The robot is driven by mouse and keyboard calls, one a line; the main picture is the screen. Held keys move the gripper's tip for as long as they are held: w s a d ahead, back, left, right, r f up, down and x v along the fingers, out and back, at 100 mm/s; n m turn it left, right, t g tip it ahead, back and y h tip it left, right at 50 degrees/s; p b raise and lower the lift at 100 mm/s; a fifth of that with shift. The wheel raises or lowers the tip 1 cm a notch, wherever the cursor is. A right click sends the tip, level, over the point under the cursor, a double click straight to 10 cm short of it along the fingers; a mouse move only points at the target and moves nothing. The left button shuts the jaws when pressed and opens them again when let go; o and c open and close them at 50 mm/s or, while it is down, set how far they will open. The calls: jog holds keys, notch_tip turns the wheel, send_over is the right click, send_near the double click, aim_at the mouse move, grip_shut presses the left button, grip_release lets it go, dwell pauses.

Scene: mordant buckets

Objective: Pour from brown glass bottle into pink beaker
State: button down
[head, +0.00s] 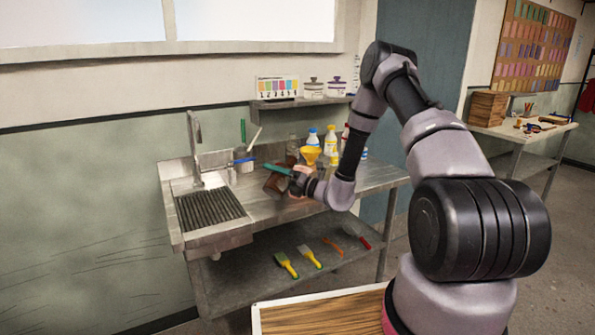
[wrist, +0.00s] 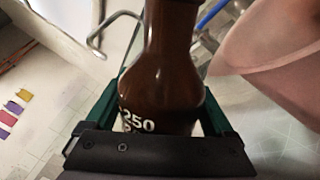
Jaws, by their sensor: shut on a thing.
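The brown glass bottle (wrist: 165,75) fills the middle of the wrist view, with white "250" print on its body. My gripper (wrist: 165,115) is shut around the bottle's body, a green finger on each side. In the head view the bottle (head: 274,184) is tilted, its neck end away from my gripper (head: 285,173), over the steel counter. The pink beaker (wrist: 275,60) shows large at the right of the wrist view, beside the bottle's neck. In the head view it is mostly hidden behind my gripper. I cannot see liquid leaving the bottle.
The steel sink bench (head: 345,180) has a faucet (head: 195,145) and a ribbed drainer (head: 210,208) at left. A grey pot with brushes (head: 243,162) is to the left. Brushes lie on the lower shelf.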

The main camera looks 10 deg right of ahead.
jog(key=shift+m, duration=0.5)
dwell(0.7)
jog(key=shift+s+a+r+m, duration=0.1)
jog(key=shift+r+m, duration=0.55)
jog(key=shift+m, duration=0.25)
dwell(1.6)
jog(key=shift+w+d+r+m+t, duration=0.2)
jog(key=shift+r+m, duration=0.15)
jog(key=shift+m, duration=0.15)
jog(key=shift+w+d+r+m+t, duration=0.2)
jog(key=shift+r+m, duration=0.1)
jog(key=shift+m, duration=0.2)
dwell(1.4)
jog(key=shift+r+m, duration=0.2)
jog(key=shift+m, duration=0.2)
dwell(1.4)
